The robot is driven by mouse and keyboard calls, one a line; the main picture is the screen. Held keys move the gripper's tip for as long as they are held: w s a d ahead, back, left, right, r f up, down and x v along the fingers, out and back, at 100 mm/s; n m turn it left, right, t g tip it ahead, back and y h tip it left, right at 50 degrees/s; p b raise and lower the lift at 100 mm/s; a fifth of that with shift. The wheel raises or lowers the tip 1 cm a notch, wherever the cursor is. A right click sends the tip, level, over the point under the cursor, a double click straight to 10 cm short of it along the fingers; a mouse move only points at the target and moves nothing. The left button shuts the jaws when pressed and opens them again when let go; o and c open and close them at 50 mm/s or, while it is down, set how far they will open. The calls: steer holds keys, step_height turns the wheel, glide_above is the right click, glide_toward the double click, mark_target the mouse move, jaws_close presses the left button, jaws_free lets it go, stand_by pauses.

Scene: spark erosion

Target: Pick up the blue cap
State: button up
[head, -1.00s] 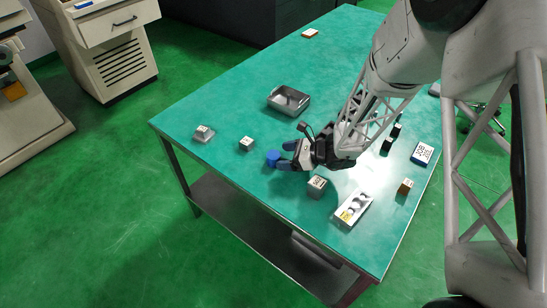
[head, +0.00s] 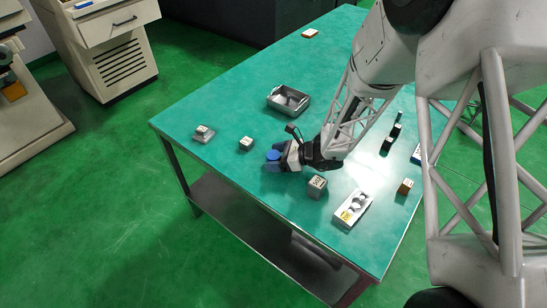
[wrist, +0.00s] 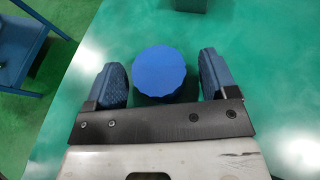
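The blue cap (wrist: 160,73) is a round piece with a ridged edge. In the wrist view it stands between the two blue fingers of my gripper (wrist: 164,82), with a gap showing on each side. In the head view the cap (head: 272,155) is on the green table near its left front edge. My gripper (head: 273,162) reaches it from the right, its fingers on either side of the cap. The gripper is open and not closed on the cap.
On the green table (head: 225,115), a grey block (head: 317,187) and a white tray with round recesses (head: 352,209) lie right of the gripper. A small block (head: 246,143) lies to the left. A metal tray (head: 288,100) stands behind.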

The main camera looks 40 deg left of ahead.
mark_target(276, 155)
steer(key=c, duration=1)
steer(key=shift+o, duration=0.2)
steer(key=shift+r, duration=0.1)
steer(key=shift+r, duration=4.9)
